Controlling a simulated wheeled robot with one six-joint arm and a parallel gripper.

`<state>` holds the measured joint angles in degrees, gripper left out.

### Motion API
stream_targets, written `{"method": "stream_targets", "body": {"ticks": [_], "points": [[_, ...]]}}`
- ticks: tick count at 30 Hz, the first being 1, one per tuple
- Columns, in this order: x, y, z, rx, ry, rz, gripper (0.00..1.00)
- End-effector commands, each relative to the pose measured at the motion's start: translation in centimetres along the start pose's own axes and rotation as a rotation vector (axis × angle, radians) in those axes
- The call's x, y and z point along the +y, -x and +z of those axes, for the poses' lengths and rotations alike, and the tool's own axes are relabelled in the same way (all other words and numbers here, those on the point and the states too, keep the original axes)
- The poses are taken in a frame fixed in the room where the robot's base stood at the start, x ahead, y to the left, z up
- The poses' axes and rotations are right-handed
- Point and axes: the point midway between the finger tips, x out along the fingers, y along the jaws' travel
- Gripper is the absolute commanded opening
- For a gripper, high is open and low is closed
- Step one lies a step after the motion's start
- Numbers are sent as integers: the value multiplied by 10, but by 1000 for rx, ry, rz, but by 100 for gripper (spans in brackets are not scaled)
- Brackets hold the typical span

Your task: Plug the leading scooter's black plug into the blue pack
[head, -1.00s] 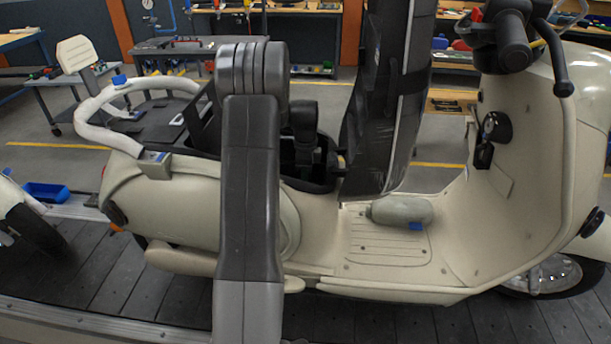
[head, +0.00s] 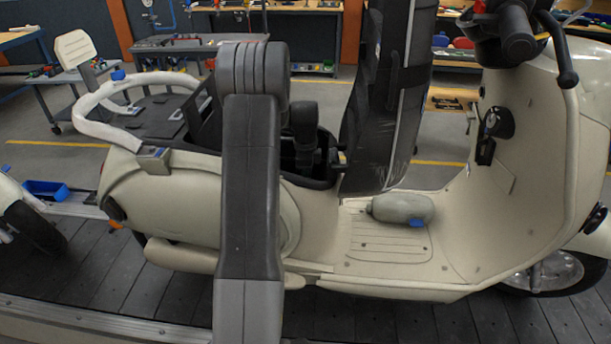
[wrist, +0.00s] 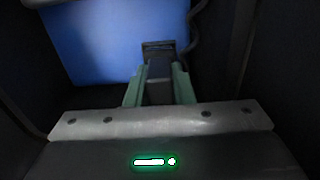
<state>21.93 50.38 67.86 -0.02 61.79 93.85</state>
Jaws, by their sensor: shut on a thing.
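The leading scooter (head: 210,205) is cream, with its dark seat (head: 385,110) tipped upright over an open under-seat bay. My arm crosses in front of it and my wrist reaches down into that bay. In the wrist view, the blue pack (wrist: 105,40) fills the upper left. My gripper (wrist: 160,84) has green fingers closed on both sides of the black plug (wrist: 160,68). The plug's front end is at a dark socket-like part (wrist: 158,46) by the pack's right side. I cannot tell how deep it sits. The pack and plug are hidden in the head view.
Dark bay walls and a cable (wrist: 194,25) lie close around the gripper. A grey-green bottle (head: 402,207) lies on the footboard. A second scooter (head: 22,215) stands behind on the slat conveyor (head: 120,285). Carts and benches stand in the background.

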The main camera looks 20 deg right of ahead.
Motion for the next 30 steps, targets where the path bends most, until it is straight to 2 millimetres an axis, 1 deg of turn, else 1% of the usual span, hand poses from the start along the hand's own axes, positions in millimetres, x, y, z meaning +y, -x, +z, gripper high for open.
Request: {"method": "stream_targets", "body": {"ticks": [5, 6, 8, 9, 10, 17, 20, 23, 25, 30], "points": [[0, -5, 0, 0, 0, 0, 0], [0, -5, 0, 0, 0, -1, 25], [0, -4, 0, 0, 0, -1, 37], [0, -4, 0, 0, 0, -1, 45], [0, -4, 0, 0, 0, -1, 47], [0, -4, 0, 0, 0, 0, 47], [0, -1, 0, 0, 0, -1, 47], [-1, 10, 0, 0, 0, -5, 47], [-1, 22, 0, 0, 0, -6, 47], [-1, 61, 0, 0, 0, -7, 47]]}}
